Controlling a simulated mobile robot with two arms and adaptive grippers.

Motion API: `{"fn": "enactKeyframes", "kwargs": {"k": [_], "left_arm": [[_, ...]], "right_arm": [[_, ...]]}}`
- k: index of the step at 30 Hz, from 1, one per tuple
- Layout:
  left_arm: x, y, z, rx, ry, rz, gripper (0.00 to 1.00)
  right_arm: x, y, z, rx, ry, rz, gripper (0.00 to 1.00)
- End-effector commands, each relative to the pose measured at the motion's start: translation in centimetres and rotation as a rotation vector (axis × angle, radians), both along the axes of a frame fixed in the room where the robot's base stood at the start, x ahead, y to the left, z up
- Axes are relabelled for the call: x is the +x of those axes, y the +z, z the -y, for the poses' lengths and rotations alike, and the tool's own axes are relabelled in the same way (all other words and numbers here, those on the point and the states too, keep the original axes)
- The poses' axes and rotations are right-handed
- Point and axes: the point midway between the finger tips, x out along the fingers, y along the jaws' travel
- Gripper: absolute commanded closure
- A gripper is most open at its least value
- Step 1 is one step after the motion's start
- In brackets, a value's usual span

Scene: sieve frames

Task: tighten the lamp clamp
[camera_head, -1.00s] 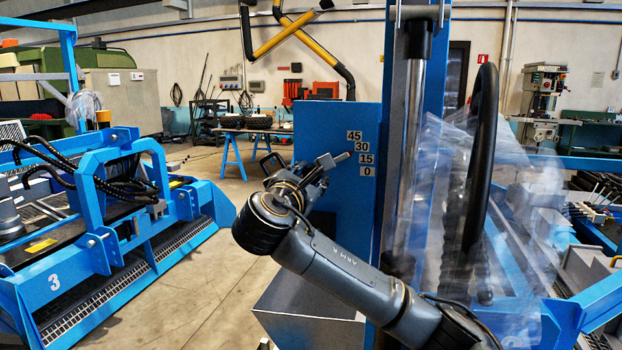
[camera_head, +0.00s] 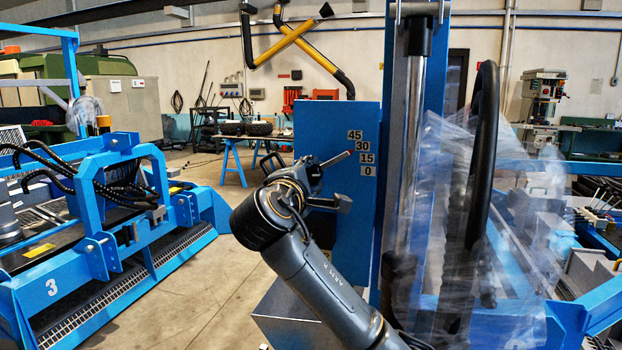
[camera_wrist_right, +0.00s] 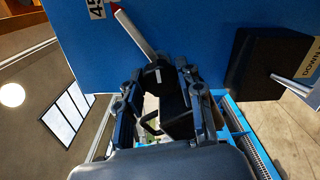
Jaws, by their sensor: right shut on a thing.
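I cannot make out a lamp or a lamp clamp in either view. My right gripper (camera_head: 318,183) is at the left part of a blue panel (camera_head: 325,125), beside a short grey lever (camera_head: 336,160) with a red tip. In the right wrist view the lever (camera_wrist_right: 136,34) slants down to a black block (camera_wrist_right: 172,100). The fingers of my right gripper (camera_wrist_right: 160,88) stand on both sides of this block and are shut on it. My left gripper is out of view.
Right of the panel stand a blue column, a black handwheel (camera_head: 482,150) and clear plastic film (camera_head: 530,200). A blue machine marked 3 (camera_head: 50,287) stands at left. The right wrist view shows a black box (camera_wrist_right: 262,62) beside the fingers. Floor (camera_head: 190,290) between is free.

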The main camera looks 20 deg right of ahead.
Motion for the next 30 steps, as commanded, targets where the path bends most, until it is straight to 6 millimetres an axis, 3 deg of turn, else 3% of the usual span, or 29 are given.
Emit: {"fn": "enactKeyframes", "kwargs": {"k": [23,24,25,30], "left_arm": [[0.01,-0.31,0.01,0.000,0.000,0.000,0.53],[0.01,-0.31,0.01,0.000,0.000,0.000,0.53],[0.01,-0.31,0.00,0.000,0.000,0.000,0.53],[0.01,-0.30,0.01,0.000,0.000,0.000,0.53]], "right_arm": [[0.02,-0.25,-0.02,0.092,0.000,0.056,0.95],[0.01,-0.26,-0.02,0.092,0.000,0.055,0.59],[0.01,-0.26,-0.02,0.092,-0.001,0.055,0.53],[0.01,-0.18,-0.01,0.090,-0.001,0.056,0.53]]}}
